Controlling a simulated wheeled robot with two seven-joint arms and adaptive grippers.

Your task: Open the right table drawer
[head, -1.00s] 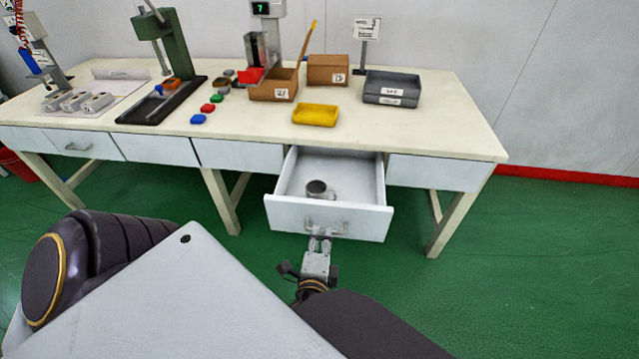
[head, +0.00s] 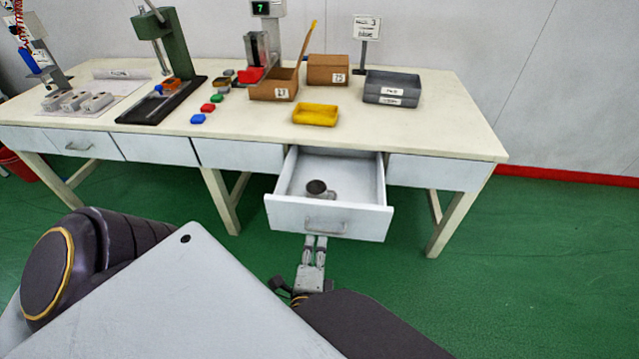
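The right table drawer (head: 285,215) is pulled well out from the white table (head: 440,135), showing its inside. The drawer's front has a grey bar handle (head: 326,228). The fingers look clear of the handle.
A closed drawer (head: 80,147) with a handle is at the left. The green floor right of the table is clear.

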